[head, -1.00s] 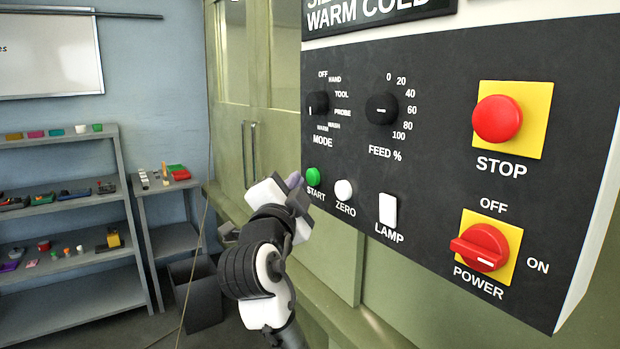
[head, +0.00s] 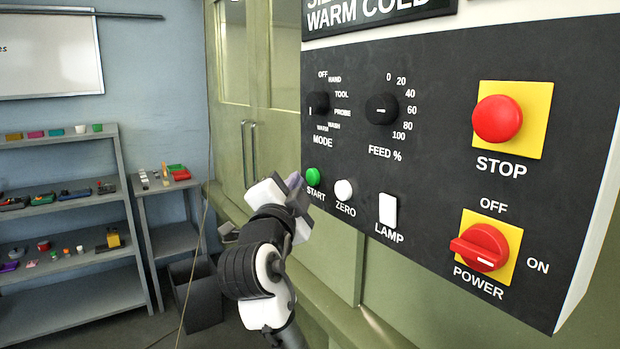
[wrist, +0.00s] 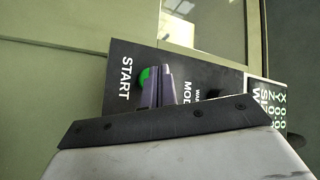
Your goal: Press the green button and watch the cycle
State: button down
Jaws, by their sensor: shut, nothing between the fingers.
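The green START button (head: 313,177) is on the dark control panel (head: 350,150), at its lower left in the head view. My gripper (head: 297,181) is shut and empty, its fingertips just left of the button. In the wrist view the shut fingers (wrist: 160,88) point at the panel, and part of the green button (wrist: 144,77) shows beside them. I cannot tell whether the fingertips touch the button.
The white ZERO button (head: 343,190) and white LAMP switch (head: 388,209) sit right of START. The red STOP button (head: 497,119) and red POWER knob (head: 480,247) are farther right. The MODE knob (head: 318,104) is above START. Green cabinet doors (head: 260,110) stand behind; shelves (head: 65,215) are at left.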

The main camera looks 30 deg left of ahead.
jog(key=shift+w, duration=0.1)
dwell(0.7)
jog(key=shift+w+d, duration=0.15)
jog(key=shift+w, duration=0.15)
jog(key=shift+w+d, duration=0.35)
jog(key=shift+w, duration=0.35)
dwell(1.2)
jog(key=shift+s, duration=0.1)
jog(key=shift+s+a, duration=0.3)
jog(key=shift+s, duration=0.5)
jog(key=shift+s+a+b, duration=0.1)
jog(key=shift+s+a, duration=0.25)
jog(key=shift+s, duration=0.45)
jog(key=shift+s+a+b, duration=0.1)
jog(key=shift+s+a, duration=0.2)
jog(key=shift+s, duration=0.5)
jog(key=shift+s+a+b, duration=0.1)
jog(key=shift+s+a, duration=0.25)
jog(key=shift+s, duration=0.45)
dwell(1.7)
